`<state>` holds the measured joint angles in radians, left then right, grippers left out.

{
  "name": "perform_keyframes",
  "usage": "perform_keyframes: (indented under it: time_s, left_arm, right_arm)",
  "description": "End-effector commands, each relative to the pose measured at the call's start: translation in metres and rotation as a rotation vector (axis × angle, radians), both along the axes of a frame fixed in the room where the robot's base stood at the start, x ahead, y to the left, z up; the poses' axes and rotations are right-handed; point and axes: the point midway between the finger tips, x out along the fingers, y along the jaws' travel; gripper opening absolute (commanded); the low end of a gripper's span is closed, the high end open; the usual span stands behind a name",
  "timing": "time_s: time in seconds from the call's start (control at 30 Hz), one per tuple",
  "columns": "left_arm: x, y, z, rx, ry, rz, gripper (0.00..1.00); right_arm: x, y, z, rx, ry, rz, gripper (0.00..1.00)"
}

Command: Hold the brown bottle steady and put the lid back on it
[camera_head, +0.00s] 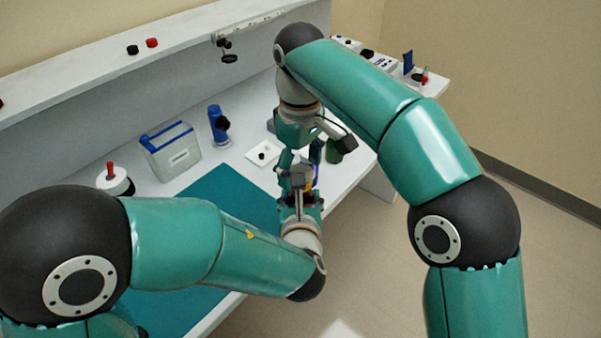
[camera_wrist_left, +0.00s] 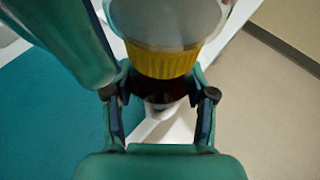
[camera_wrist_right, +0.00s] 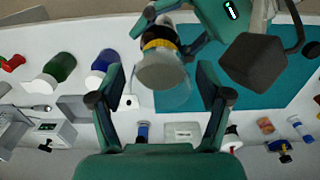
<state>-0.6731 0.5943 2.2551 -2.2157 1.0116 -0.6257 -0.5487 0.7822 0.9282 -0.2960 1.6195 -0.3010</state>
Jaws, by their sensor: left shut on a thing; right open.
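The brown bottle (camera_wrist_left: 165,92) stands between my left gripper's fingers, which are shut on it. My left gripper (camera_wrist_left: 160,88) also shows in the head view (camera_head: 300,190), above the near right edge of the bench. A ribbed yellow band (camera_wrist_left: 162,63) sits above the brown glass, topped by a cloudy grey-white lid-like piece (camera_wrist_left: 165,22). I cannot tell whether this top is fully seated. My right gripper (camera_wrist_right: 160,74) is open, pointing down from above, with the grey-white top (camera_wrist_right: 163,70) between its fingers in view. Contact with it is not visible.
A teal mat (camera_head: 215,205) covers the bench's near part. A blue-lidded clear box (camera_head: 172,155), a blue device (camera_head: 219,125) and a white plate (camera_head: 254,152) stand behind it. A green bottle (camera_wrist_right: 60,67) and a blue-topped bottle (camera_wrist_right: 104,62) stand close by. The floor lies beyond the right edge.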

Motion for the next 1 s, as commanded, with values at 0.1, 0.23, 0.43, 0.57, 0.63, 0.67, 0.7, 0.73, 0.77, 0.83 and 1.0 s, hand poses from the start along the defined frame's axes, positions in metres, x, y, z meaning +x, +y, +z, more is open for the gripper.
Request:
perform_keyframes:
  time_s: [0.1, 0.23, 0.43, 0.57, 0.63, 0.67, 0.7, 0.73, 0.77, 0.83, 1.0]
  left_arm:
    - [0.000, 0.000, 0.000, 0.000, -0.001, 0.000, 0.00]
    - [0.000, 0.000, 0.000, 0.000, -0.001, 0.000, 0.00]
    - [0.000, 0.000, 0.000, 0.000, -0.001, 0.000, 0.00]
    - [0.000, 0.000, 0.000, 0.000, -0.001, 0.000, 0.00]
    - [0.000, 0.000, 0.000, 0.000, -0.001, 0.000, 0.00]
    - [0.000, 0.000, 0.000, 0.000, -0.001, 0.000, 0.00]
    - [0.000, 0.000, 0.000, 0.000, -0.001, 0.000, 0.00]
    - [0.000, 0.000, 0.000, 0.000, -0.001, 0.000, 0.00]
    - [0.000, 0.000, 0.000, 0.000, -0.001, 0.000, 0.00]
    - [0.000, 0.000, 0.000, 0.000, -0.001, 0.000, 0.00]
    - [0.000, 0.000, 0.000, 0.000, -0.001, 0.000, 0.00]
  right_arm:
    - [0.000, -0.001, -0.013, -0.002, 0.001, 0.000, 0.77]
    - [0.000, -0.001, -0.019, -0.001, 0.001, -0.001, 0.77]
    - [0.000, 0.000, -0.022, 0.000, 0.000, -0.001, 0.77]
    - [0.000, 0.000, -0.021, 0.000, 0.000, -0.001, 0.75]
    - [0.000, 0.000, -0.021, 0.000, 0.000, -0.001, 0.64]
    - [0.000, 0.000, -0.021, 0.000, 0.000, 0.000, 0.59]
    - [0.000, 0.000, -0.021, 0.000, 0.000, 0.000, 0.52]
    - [0.000, 0.000, -0.021, 0.000, 0.000, 0.000, 0.47]
    - [0.000, 0.000, -0.021, 0.000, 0.000, 0.000, 0.42]
    - [0.000, 0.000, -0.021, 0.000, 0.000, 0.000, 0.30]
    - [0.000, 0.000, -0.021, -0.001, -0.001, -0.001, 0.06]
